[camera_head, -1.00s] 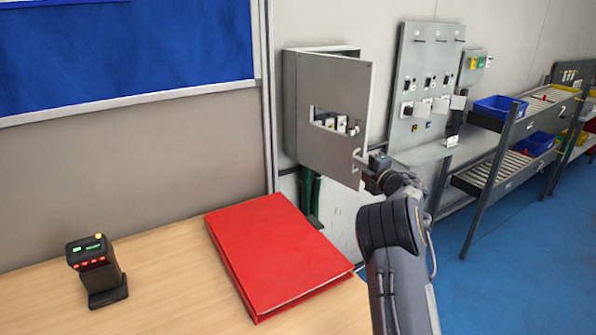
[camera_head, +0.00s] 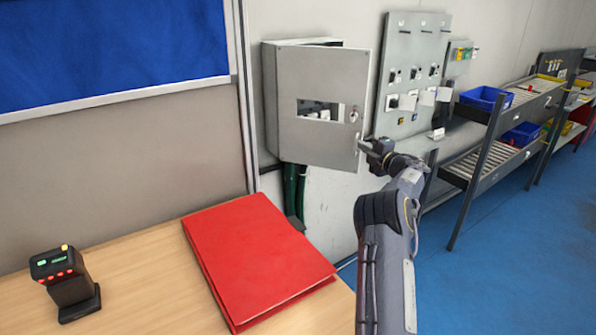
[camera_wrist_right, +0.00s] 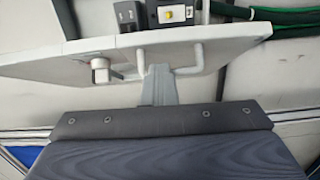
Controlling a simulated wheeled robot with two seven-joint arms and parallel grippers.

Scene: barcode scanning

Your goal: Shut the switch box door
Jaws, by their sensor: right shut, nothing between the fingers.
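The grey switch box (camera_head: 271,95) is fixed to the wall. Its door (camera_head: 318,150), with a cut-out window and a lock near the right edge, stands ajar, hinged at the left. Switches show through the window. My right gripper (camera_head: 367,147) is shut and empty at the door's lower right edge, by the handle. In the wrist view the door (camera_wrist_right: 60,70) is seen nearly edge-on. My finger (camera_wrist_right: 158,85) reaches its face between the legs of the bent handle (camera_wrist_right: 196,58); touch is hard to tell. My left gripper is out of view.
A red binder (camera_head: 255,255) and a black scanner-like device (camera_head: 65,280) are on the wooden table (camera_head: 140,285) below. A grey switch panel (camera_head: 408,65) is right of the box. Roller shelves with blue bins (camera_head: 487,97) stand further right.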

